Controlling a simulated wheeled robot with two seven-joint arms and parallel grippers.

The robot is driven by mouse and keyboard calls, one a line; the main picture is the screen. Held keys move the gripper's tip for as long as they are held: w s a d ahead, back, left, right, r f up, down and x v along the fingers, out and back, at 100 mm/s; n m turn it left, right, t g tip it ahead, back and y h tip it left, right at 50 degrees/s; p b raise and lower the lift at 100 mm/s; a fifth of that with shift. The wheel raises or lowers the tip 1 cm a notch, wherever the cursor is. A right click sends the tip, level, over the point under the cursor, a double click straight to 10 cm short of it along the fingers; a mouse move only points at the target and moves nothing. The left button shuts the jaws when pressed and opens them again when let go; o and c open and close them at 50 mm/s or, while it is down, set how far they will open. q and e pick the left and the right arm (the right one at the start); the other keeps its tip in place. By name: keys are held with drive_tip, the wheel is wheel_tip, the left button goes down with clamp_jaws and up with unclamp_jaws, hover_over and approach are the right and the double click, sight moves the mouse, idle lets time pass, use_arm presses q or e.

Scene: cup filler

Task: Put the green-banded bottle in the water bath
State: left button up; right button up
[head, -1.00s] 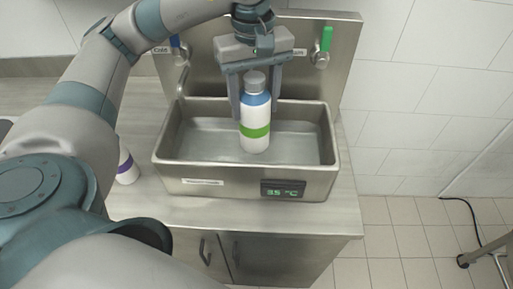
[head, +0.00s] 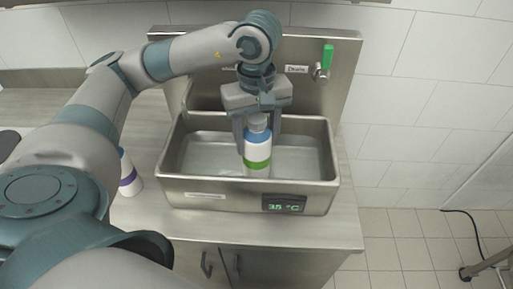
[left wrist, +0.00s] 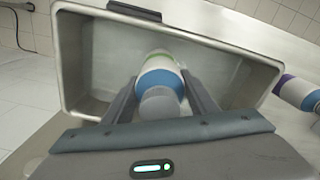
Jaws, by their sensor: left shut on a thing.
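The green-banded bottle (head: 257,151) is white with a blue shoulder and a grey cap. It is upright inside the walls of the water bath (head: 250,199), a steel basin with a display reading 35 °C. My left gripper (head: 259,140) comes down from above and is shut on the bottle near its top. In the left wrist view the bottle (left wrist: 160,82) sits between the two fingers, over the basin (left wrist: 78,60). I cannot tell whether its base touches the basin floor. My right gripper is not in view.
A purple-banded bottle (head: 129,176) stands on the counter left of the bath; it also shows in the left wrist view (left wrist: 298,93). A green-handled tap labelled Drain (head: 322,66) is on the steel back panel. The basin around the held bottle is clear.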

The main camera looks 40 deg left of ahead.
use_arm(q)
wheel_tip(320, 180, down, 3)
drive_tip(key=shift+f+p, duration=0.2)
drive_tip(key=shift+p, duration=0.5)
drive_tip(key=shift+f, duration=0.35)
drive_tip(key=shift+f, duration=0.15)
drive_tip(key=o, duration=1.5)
